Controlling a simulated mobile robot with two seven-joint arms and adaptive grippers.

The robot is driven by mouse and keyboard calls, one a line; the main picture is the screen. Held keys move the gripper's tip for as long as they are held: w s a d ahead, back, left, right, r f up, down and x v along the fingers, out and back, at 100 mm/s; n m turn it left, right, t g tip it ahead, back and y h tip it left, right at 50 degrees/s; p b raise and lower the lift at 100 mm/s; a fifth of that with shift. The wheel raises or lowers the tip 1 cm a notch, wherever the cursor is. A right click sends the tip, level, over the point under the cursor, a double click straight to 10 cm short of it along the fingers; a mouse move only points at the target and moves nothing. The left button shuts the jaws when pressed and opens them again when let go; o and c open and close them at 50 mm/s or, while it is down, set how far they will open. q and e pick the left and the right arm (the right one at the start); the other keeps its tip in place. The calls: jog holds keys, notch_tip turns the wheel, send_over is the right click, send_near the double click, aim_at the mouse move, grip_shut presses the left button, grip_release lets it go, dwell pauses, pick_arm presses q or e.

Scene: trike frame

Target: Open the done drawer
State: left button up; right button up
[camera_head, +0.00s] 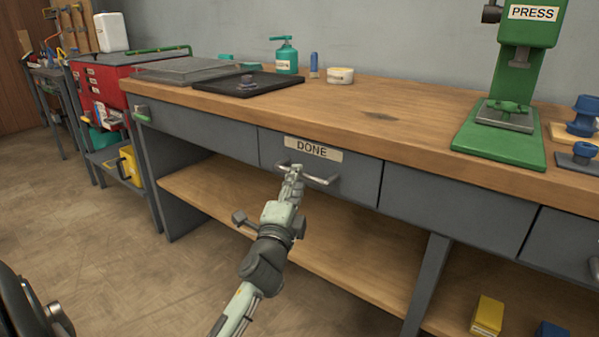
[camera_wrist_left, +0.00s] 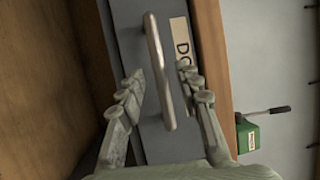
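The done drawer (camera_head: 355,188) is a grey front under the wooden bench top, shut flush with its neighbours. It bears a cream DONE label (camera_head: 312,149), which shows partly in the left wrist view (camera_wrist_left: 181,45). Its metal bar handle (camera_head: 320,181) sits below the label. My left gripper (camera_head: 292,170) is at the left part of the handle in the head view. In the left wrist view its fingers (camera_wrist_left: 160,77) are apart, with the handle bar (camera_wrist_left: 157,60) running between them; I see no clear contact. My right gripper is not in view.
The bench top (camera_head: 400,125) carries a black tray (camera_head: 270,87), a green bottle (camera_head: 287,60) and a green press (camera_head: 520,95). A lower wooden shelf (camera_head: 345,255) runs beneath the drawers. A red cabinet (camera_head: 105,82) stands at left. The floor before the bench is clear.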

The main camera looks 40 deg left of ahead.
pick_arm(q)
jog(key=shift+x, duration=1.6)
jog(key=shift+c, duration=0.5)
grip_shut()
